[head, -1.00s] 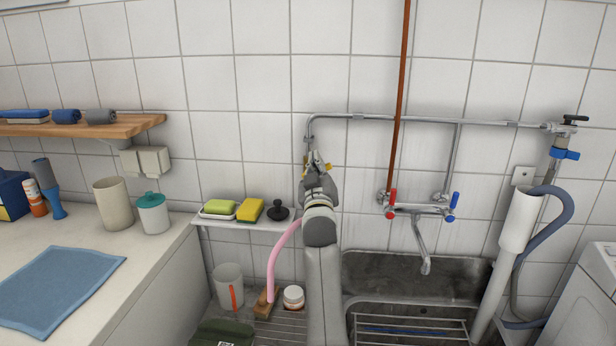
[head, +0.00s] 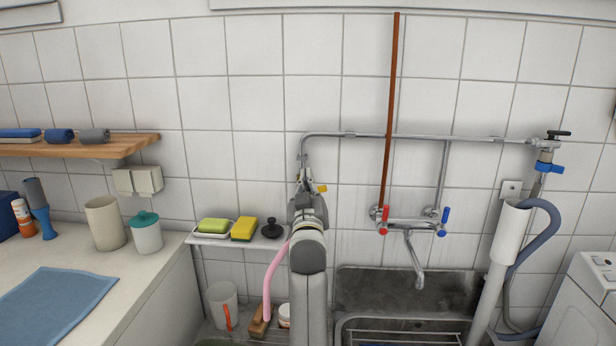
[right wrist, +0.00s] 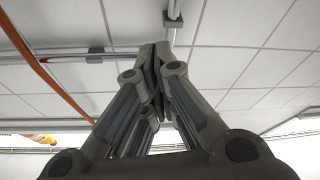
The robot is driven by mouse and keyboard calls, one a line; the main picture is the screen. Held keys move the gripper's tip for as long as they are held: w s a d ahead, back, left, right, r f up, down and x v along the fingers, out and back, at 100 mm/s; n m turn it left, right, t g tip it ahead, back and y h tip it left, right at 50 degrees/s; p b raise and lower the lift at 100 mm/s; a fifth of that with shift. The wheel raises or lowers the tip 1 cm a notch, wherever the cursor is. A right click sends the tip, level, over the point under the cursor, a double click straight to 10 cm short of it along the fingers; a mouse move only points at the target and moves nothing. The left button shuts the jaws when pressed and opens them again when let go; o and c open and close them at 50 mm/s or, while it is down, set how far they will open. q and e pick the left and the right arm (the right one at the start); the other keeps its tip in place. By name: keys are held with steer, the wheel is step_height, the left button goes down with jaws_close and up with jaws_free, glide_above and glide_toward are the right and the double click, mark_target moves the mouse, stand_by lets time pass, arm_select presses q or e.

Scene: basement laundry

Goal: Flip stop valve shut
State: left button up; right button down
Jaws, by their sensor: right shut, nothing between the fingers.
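A small valve with a yellow lever (head: 320,188) sits on the grey pipe that drops down the tiled wall, left of the tap. Its lever sticks out to the right, just above my right gripper's wrist. My right gripper (head: 304,178) points up in front of this pipe and hides most of the valve. Its fingers (right wrist: 155,52) are shut with nothing between them. I cannot tell whether they touch the valve. The lever cannot be made out in the right wrist view. My left gripper is not in view.
A mixer tap (head: 410,220) hangs over the metal sink (head: 400,290). A brown pipe (head: 391,90) runs down the wall. A small shelf (head: 215,240) with sponges is left of my arm. A blue-handled valve (head: 548,168) is far right.

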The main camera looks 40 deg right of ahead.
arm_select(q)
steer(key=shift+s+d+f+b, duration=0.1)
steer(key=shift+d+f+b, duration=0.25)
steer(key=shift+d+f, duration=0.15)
arm_select(e)
steer(key=v, duration=0.5)
steer(key=shift+s, duration=0.1)
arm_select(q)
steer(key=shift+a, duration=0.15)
arm_select(e)
steer(key=shift+f, duration=0.1)
